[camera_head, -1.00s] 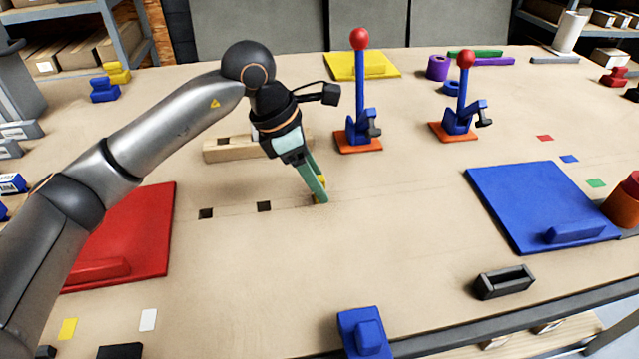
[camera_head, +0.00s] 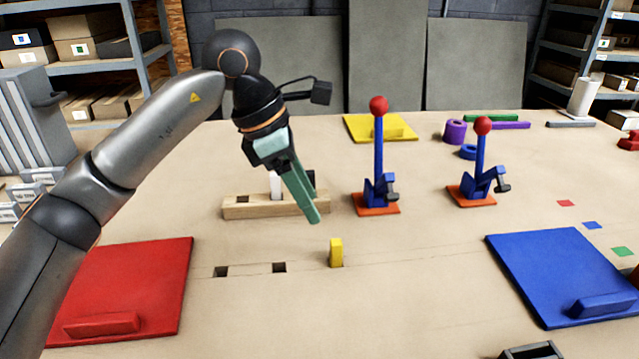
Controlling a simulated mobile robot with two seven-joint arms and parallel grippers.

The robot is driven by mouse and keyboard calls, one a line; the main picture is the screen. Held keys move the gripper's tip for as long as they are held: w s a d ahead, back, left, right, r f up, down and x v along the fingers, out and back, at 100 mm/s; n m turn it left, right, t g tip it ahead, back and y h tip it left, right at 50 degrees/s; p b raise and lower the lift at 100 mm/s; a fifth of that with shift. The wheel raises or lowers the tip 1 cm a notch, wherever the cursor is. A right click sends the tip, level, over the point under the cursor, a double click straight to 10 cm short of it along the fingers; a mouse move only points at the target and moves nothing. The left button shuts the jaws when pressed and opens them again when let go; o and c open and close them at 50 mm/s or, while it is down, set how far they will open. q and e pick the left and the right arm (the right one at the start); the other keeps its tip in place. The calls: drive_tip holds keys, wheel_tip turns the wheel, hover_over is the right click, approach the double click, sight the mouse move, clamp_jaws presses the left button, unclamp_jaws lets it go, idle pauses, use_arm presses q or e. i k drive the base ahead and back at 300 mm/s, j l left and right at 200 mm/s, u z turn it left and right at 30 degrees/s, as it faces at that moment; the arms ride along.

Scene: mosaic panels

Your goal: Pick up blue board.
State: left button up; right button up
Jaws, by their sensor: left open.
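The blue board (camera_head: 545,262) lies flat on the table at the right, with a raised blue handle bar (camera_head: 602,305) along its near edge. My left gripper (camera_head: 316,212) is open and empty above the table left of the middle, well to the left of the blue board. It hangs a little behind and above a small yellow block (camera_head: 336,252) that stands upright on the table.
A red board (camera_head: 130,285) lies at the left and a yellow board (camera_head: 365,127) at the back. Two blue clamps with red balls stand on orange bases (camera_head: 375,211) (camera_head: 471,204). A wooden block (camera_head: 240,208) lies behind my gripper. The table's middle front is clear.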

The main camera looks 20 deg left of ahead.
sight(565, 282)
drive_tip(key=k, duration=1.5)
